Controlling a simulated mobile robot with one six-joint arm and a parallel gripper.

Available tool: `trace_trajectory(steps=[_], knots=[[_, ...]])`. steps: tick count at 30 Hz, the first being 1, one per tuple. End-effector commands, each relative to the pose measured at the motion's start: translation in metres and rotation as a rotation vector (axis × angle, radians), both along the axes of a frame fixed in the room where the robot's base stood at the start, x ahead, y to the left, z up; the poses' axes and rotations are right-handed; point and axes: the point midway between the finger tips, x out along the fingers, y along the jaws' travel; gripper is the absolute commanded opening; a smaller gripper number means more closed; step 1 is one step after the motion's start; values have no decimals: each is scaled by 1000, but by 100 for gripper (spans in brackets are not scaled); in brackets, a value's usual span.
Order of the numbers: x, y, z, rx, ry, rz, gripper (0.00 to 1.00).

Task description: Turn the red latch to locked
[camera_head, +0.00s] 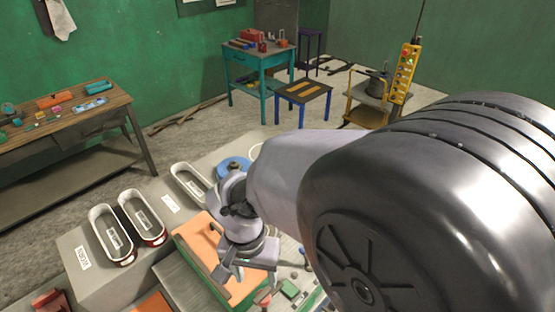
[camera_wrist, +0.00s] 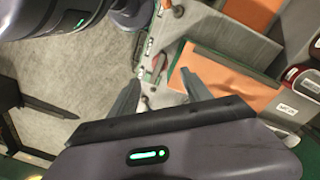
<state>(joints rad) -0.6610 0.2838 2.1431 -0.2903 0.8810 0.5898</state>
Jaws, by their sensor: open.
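A small red part that looks like the red latch (camera_wrist: 158,64) shows in the wrist view, on a pale panel just beyond my fingertips. My gripper (camera_wrist: 160,78) is open, its two grey fingers apart on either side of that part in the picture, with nothing between them. I cannot tell whether either finger touches it. In the head view my gripper (camera_head: 246,277) hangs over the right edge of the orange-topped bench area, and a small red piece (camera_head: 264,297) shows just below it. The latch's exact angle is too small to read.
An orange board (camera_head: 205,243) lies left of my gripper. White-rimmed bins (camera_head: 110,234) with labels stand further left. A small green block (camera_head: 290,289) lies right of my gripper. A wooden workbench (camera_head: 75,124) and a teal table (camera_head: 262,58) stand further back, with open floor between.

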Motion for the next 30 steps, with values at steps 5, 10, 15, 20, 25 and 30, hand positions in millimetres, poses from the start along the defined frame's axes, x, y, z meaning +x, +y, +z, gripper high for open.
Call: trace_trajectory(steps=[5, 10, 15, 20, 25, 30], knots=[[-1, -4, -56, -4, 4, -1, 57], [-1, -6, -91, -1, 2, -1, 57], [0, -7, -108, 0, 0, -1, 57], [0, -7, -110, 1, -1, 0, 57], [0, -7, -110, 1, -1, -1, 51], [0, -7, -110, 1, -1, -1, 18]])
